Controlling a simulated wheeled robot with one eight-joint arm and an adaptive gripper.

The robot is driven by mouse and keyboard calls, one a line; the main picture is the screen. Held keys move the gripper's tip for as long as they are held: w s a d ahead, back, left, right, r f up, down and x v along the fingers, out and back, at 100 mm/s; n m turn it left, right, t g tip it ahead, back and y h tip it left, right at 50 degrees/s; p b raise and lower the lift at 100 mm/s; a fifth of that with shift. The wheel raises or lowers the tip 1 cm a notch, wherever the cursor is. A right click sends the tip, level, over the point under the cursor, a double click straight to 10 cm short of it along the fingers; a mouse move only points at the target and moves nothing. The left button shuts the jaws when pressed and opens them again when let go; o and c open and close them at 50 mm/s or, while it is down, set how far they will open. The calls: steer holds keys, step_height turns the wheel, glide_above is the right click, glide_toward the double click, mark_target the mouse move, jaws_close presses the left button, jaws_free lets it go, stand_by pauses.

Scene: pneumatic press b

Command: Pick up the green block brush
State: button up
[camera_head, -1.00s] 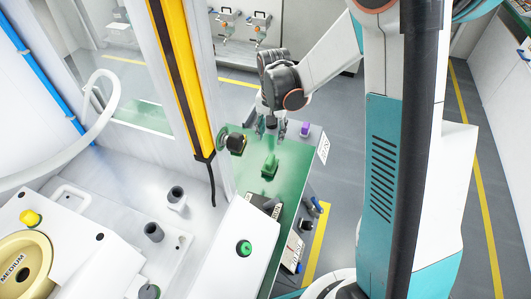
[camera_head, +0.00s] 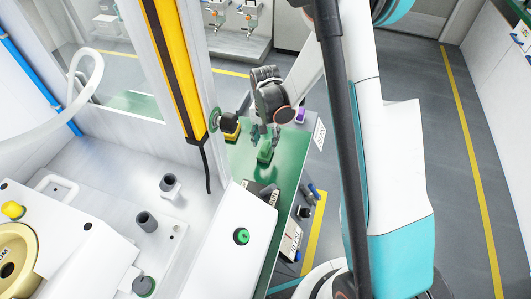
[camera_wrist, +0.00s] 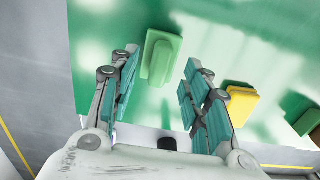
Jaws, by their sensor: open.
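The green block brush (camera_head: 265,152) stands on the green table top (camera_head: 240,160). In the wrist view my gripper (camera_wrist: 161,60) is open and empty, one teal-padded finger on each side of the block, with gaps on both sides. I cannot tell whether the fingertips reach down to its height.
A yellow block (camera_wrist: 240,103) lies beside my right-hand finger in the wrist view. A purple item (camera_head: 300,116) stands near the table's far right corner. The white press housing with a green button (camera_head: 241,236) and a yellow post (camera_head: 177,70) stand left of the table.

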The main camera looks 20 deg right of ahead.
mark_target(266, 145)
steer(key=f, duration=0.1)
steer(key=f+b, duration=0.1)
steer(key=f, duration=0.1)
steer(key=f+b, duration=0.1)
steer(key=shift+w+d+f, duration=0.1)
steer(key=shift+w+f, duration=0.15)
steer(key=shift+f, duration=0.15)
steer(key=shift+c, duration=0.3)
jaws_close()
steer(key=shift+r, duration=0.15)
step_height(266, 145, up, 20)
steer(key=p, duration=0.6)
steer(key=shift+p, duration=0.4)
